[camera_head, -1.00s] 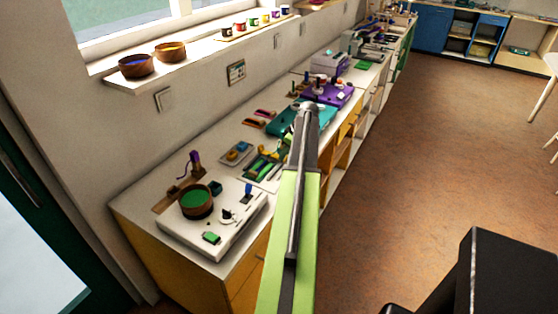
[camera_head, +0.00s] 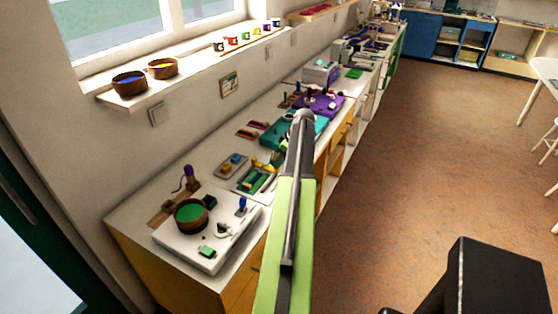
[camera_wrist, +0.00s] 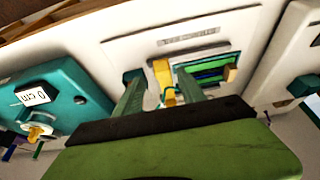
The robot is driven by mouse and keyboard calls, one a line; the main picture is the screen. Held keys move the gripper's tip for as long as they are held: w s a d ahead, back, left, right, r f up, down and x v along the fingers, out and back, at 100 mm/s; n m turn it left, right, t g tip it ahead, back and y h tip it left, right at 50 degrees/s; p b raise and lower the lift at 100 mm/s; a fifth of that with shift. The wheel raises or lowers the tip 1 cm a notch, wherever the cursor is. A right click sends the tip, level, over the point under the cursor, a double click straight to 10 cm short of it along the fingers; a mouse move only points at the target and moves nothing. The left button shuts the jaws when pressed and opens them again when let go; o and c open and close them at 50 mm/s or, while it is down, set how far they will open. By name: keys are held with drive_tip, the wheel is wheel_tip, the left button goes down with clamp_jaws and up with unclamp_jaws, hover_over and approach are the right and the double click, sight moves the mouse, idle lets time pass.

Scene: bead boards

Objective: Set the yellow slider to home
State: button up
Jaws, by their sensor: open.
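In the wrist view a yellow piece (camera_wrist: 163,78), which looks like the yellow slider, stands on a pale board (camera_wrist: 130,48). My gripper (camera_wrist: 158,84) is open, and its two green fingers show on either side of the yellow piece. I cannot tell whether either finger touches it. The lower part of the yellow piece is partly hidden by the gripper. No readable home mark shows.
A green-framed recess (camera_wrist: 207,68) with a wooden peg (camera_wrist: 231,74) lies just right of the yellow piece. A teal box (camera_wrist: 75,85) with a "0 cm" label stands at the left. A white board (camera_head: 165,235) with a round brown bowl lies nearer on the counter.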

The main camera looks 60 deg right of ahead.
drive_tip(key=p+v, duration=1.1)
drive_tip(key=v, duration=0.3)
drive_tip(key=shift+p, duration=0.3)
